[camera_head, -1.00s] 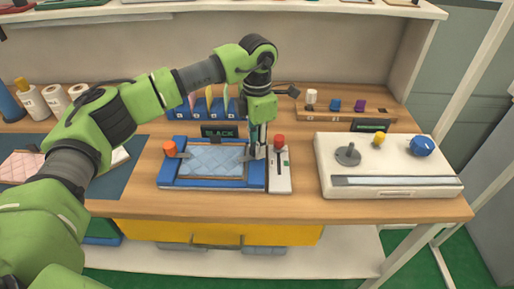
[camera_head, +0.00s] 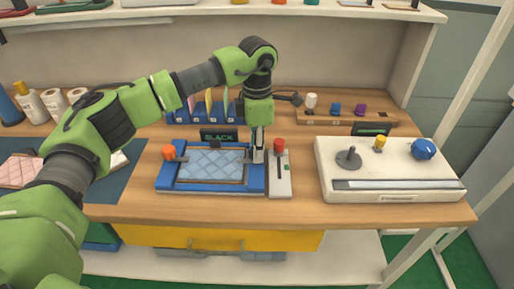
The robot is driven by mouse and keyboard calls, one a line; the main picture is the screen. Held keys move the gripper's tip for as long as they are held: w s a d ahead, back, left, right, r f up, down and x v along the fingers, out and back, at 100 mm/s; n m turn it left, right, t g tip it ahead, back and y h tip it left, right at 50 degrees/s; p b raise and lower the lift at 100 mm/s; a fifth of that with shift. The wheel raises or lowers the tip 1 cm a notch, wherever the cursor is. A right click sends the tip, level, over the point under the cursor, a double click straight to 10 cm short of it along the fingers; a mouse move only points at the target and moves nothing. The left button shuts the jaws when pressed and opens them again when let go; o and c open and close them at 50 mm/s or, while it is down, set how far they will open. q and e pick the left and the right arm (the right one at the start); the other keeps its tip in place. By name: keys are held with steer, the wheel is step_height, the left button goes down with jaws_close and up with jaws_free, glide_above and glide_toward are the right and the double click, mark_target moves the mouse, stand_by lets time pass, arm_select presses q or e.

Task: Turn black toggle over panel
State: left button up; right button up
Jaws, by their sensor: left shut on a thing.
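The panel is a light-blue quilted pad (camera_head: 213,167) lying in a blue frame (camera_head: 211,188) on the table. My left gripper (camera_head: 258,156) points down at the frame's right edge, shut on the black toggle (camera_head: 248,158). The fingers mostly hide the toggle, so its exact angle is hard to tell. An orange-topped toggle (camera_head: 169,153) sits on the frame's left edge, with its grey arm over the pad's edge. A sign (camera_head: 219,135) reading BLACK stands behind the frame. My right gripper is not in view.
A white slider unit with a red knob (camera_head: 279,145) stands right beside the frame. A white console (camera_head: 390,190) with a grey lever, yellow knob and blue dial is further right. A rack of coloured cards (camera_head: 207,113) and a wooden peg strip (camera_head: 345,117) stand behind.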

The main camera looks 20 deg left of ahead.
arm_select(q)
steer(key=o, duration=1.1)
step_height(320, 180, up, 12)
